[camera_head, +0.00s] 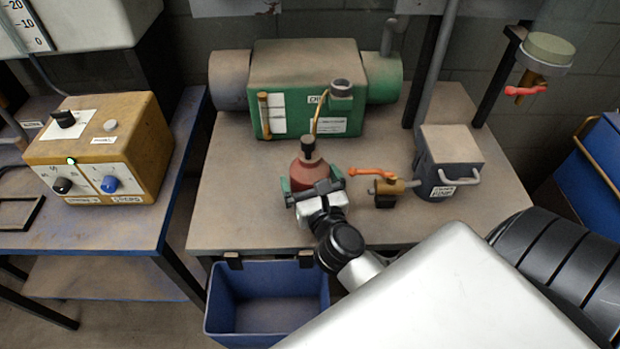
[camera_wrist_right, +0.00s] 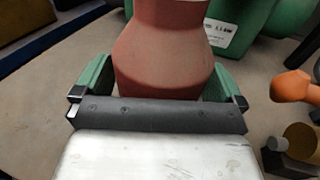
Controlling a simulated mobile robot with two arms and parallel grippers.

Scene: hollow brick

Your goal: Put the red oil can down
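The red oil can (camera_head: 309,172) is upright over the middle table, with a dark cap and a thin brass spout rising from it. My right gripper (camera_head: 313,183) has its green fingers on both sides of the can's body. In the right wrist view, the can (camera_wrist_right: 163,50) fills the space between the fingers of the right gripper (camera_wrist_right: 160,80), which look closed against its sides. The can's base is hidden behind the gripper, so I cannot tell whether it touches the tabletop (camera_head: 235,215). My left gripper is not in view.
A green machine (camera_head: 355,85) stands behind the can. A brass valve with an orange handle (camera_head: 372,173) and a dark grey box (camera_head: 447,165) are to the right. A blue bin (camera_head: 267,312) hangs at the front edge. The tabletop left of the can is clear.

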